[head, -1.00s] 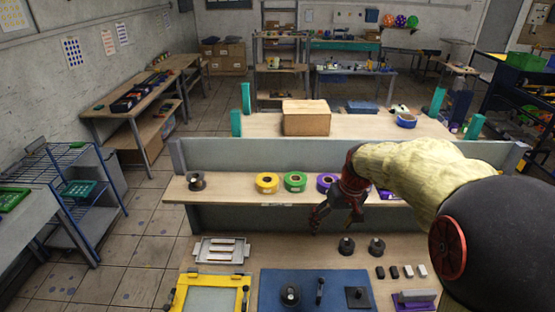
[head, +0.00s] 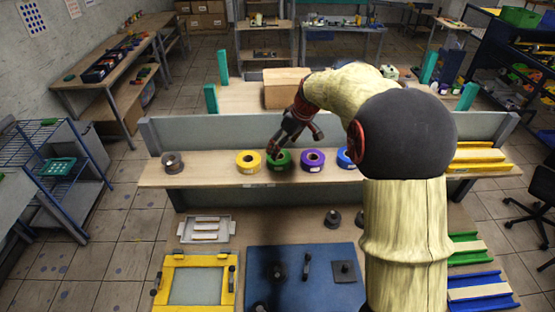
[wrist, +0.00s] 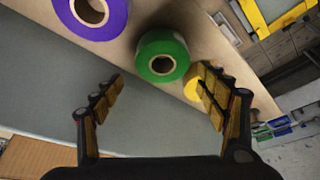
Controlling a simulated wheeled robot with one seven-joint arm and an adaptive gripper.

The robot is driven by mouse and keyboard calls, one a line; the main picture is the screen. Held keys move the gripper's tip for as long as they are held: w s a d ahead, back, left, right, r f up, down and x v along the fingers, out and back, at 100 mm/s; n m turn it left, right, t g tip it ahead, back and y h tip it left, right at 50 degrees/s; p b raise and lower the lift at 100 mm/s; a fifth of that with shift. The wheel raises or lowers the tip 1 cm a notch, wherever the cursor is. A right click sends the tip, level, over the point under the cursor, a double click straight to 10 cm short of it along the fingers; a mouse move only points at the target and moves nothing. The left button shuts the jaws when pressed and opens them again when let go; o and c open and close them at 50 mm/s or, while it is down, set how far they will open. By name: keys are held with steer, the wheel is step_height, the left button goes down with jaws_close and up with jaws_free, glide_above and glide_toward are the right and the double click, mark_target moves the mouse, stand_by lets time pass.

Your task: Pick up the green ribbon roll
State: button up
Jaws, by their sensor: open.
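The green ribbon roll (head: 279,162) sits on the wooden shelf (head: 215,172), between the yellow roll (head: 249,162) and the purple roll (head: 312,161). My gripper (head: 294,138) is just above and behind it in the head view, and its fingers partly cover the roll's top. In the wrist view the green roll (wrist: 162,58) lies ahead of my open, empty fingers (wrist: 160,85), a little beyond the fingertips. The purple roll (wrist: 92,15) is at upper left, and the yellow roll (wrist: 194,88) shows partly behind the green one, near the right finger.
A blue roll (head: 345,158) is right of the purple one, partly hidden by my arm. A dark spool (head: 173,163) stands at the shelf's left. The grey back panel (head: 210,130) rises behind the rolls. A cardboard box (head: 282,88) stands beyond it.

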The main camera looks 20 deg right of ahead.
steer(key=shift+s+p+x, duration=0.15)
steer(key=shift+p+x, duration=0.35)
steer(key=shift+x, duration=1.3)
steer(key=shift+s+p+x, duration=0.2)
steer(key=shift+p+x, duration=0.25)
steer(key=shift+x, duration=1.3)
steer(key=shift+a+f, duration=0.1)
steer(key=shift+f, duration=0.05)
steer(key=shift+c, duration=0.2)
steer(key=c, duration=0.9)
